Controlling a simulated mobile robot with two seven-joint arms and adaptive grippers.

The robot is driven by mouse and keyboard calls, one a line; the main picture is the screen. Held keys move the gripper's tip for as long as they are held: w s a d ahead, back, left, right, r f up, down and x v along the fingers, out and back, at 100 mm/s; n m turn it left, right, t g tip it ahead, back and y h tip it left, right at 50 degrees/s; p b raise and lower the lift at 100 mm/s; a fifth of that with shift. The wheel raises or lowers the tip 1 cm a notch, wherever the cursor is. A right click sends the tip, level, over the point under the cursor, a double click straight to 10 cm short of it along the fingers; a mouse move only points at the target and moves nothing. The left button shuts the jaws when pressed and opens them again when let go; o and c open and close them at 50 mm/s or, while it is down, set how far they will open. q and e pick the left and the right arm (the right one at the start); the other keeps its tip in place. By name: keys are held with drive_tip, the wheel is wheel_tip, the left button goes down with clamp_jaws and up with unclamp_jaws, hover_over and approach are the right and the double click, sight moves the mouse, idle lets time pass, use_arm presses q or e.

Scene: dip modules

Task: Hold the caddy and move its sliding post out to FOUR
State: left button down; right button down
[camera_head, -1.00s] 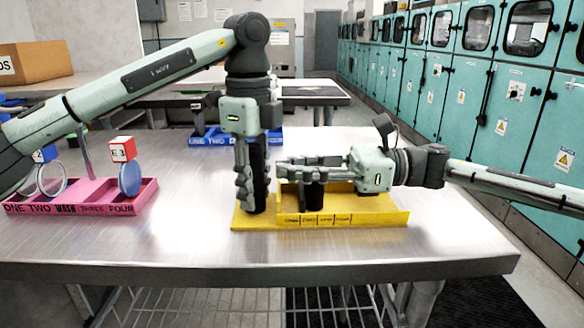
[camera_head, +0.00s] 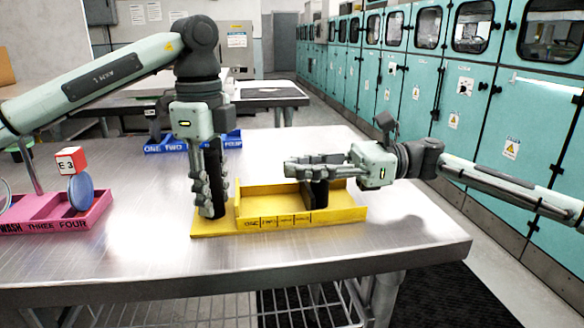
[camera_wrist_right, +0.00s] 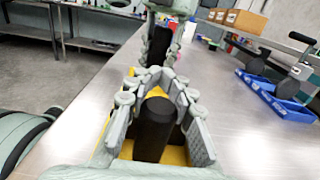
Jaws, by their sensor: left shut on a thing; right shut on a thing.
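The yellow caddy (camera_head: 345,213) lies on the metal table, with small marked sections along its front wall that are too small to read surely. My left gripper (camera_head: 211,200) points down and is shut on the black upright handle (camera_head: 223,178) at the caddy's left end. My right gripper (camera_head: 303,170) reaches in level from the right, shut on the black sliding post (camera_head: 318,194). The post stands upright in the caddy, near the right end of the marked row. In the right wrist view the post (camera_wrist_right: 154,128) sits between the fingers; its foot is partly hidden.
A pink caddy (camera_head: 75,219) with a red block and blue disc stands at the left. A blue caddy (camera_head: 160,147) lies behind my left gripper. The table's front edge (camera_head: 330,268) is near. Table to the right of the yellow caddy is clear.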

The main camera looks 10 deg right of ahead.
sight(206, 150)
drive_tip(key=c, duration=1.3)
unclamp_jaws()
drive_tip(key=shift+o, duration=0.2)
drive_tip(key=d, duration=1.2)
use_arm(q)
drive_tip(key=c, duration=1.1)
unclamp_jaws()
drive_tip(key=shift+o, duration=0.2)
drive_tip(key=shift+r, duration=3.75)
